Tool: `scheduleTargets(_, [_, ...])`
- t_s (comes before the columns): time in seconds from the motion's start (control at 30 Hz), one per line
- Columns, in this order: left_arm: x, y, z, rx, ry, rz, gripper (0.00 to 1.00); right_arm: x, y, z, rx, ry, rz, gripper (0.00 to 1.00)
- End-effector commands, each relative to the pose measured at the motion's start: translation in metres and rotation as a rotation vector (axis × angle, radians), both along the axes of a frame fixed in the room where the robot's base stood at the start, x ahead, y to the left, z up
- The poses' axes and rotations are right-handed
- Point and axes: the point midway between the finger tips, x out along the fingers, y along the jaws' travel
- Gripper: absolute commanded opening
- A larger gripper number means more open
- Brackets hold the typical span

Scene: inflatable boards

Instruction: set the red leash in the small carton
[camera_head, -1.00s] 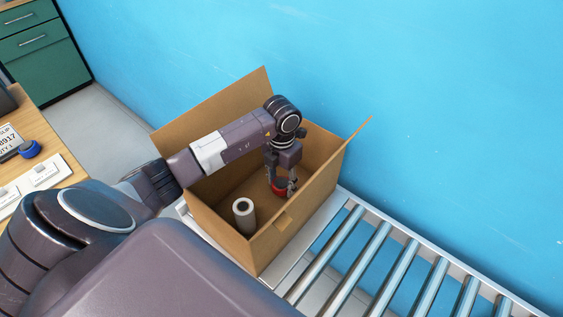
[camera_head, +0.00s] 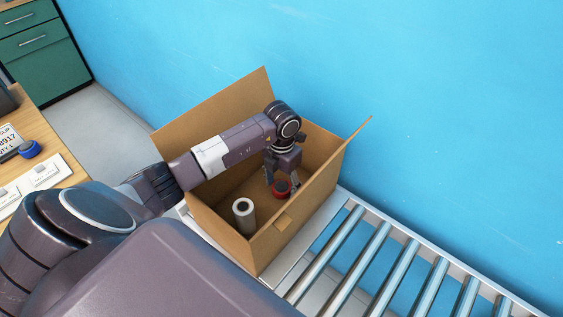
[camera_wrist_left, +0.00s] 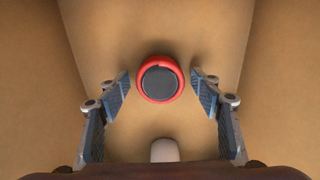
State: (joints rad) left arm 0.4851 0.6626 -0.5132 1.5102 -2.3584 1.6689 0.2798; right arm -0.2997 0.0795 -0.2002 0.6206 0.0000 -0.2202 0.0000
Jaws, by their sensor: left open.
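The red leash (camera_head: 281,189) is a round red coil with a dark centre and lies on the floor of the open small carton (camera_head: 233,236). My left gripper (camera_head: 281,183) reaches down inside the carton, just above the leash. In the left wrist view the gripper (camera_wrist_left: 161,92) is open, with one finger on each side of the leash (camera_wrist_left: 160,79) and a gap at both sides. The carton floor (camera_wrist_left: 215,35) shows around it. My right gripper is not in view.
A white roll (camera_head: 244,216) stands in the carton near its front wall. The carton is at the end of a roller conveyor (camera_head: 372,262), against a blue wall (camera_head: 430,100). A wooden desk (camera_head: 62,150) at the left holds a blue coil (camera_head: 29,149).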

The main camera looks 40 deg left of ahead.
Motion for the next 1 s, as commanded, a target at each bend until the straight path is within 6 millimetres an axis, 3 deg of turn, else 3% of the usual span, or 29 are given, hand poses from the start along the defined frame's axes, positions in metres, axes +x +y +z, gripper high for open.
scheduleTargets(0.17, [0.002, 0.001, 0.027, 0.003, -0.006, -0.002, 0.59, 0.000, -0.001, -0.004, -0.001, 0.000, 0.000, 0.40])
scheduleTargets(0.4, [0.002, 0.001, 0.080, 0.002, -0.006, -0.001, 0.59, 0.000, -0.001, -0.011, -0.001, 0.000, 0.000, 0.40])
scheduleTargets(0.6, [0.001, 0.000, 0.110, 0.001, -0.003, -0.001, 0.59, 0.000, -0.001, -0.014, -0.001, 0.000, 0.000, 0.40])
scheduleTargets(1.0, [0.000, 0.000, 0.121, 0.000, 0.000, 0.000, 0.59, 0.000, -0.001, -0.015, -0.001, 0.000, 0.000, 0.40])
